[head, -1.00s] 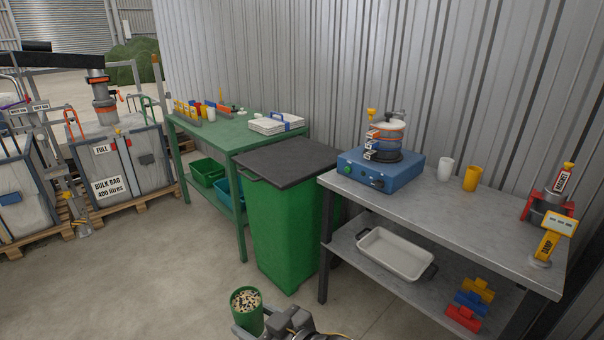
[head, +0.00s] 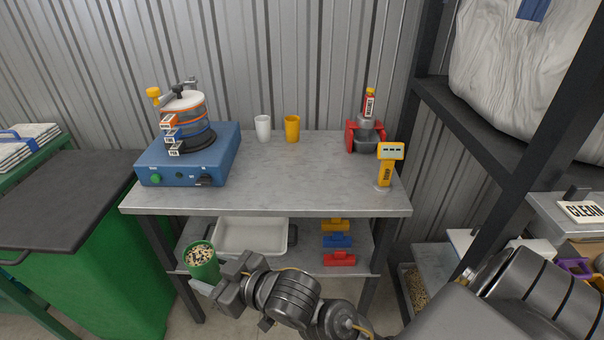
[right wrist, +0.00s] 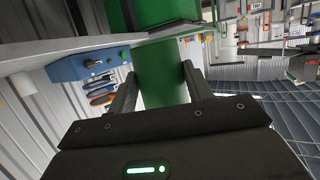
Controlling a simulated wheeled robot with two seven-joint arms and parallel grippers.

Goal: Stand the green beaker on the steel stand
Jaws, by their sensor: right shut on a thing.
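The green beaker (head: 202,262) is full of pale and dark granules and looks roughly upright in the head view. My right gripper (head: 214,277) is shut on it, with a finger on either side; the right wrist view also shows the beaker (right wrist: 160,78) between both fingers. It is held in front of the steel stand (head: 290,178), a grey metal bench with a lower shelf, and below the level of its top. I take this bench to be the stand. My left gripper is not in view.
On the steel top are a blue shaker (head: 190,160) with stacked sieves, a white cup (head: 263,129), a yellow cup (head: 292,129), a red-and-grey device (head: 366,137) and a yellow meter (head: 387,165). The centre and front are bare. A white tray (head: 250,250) sits on the shelf.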

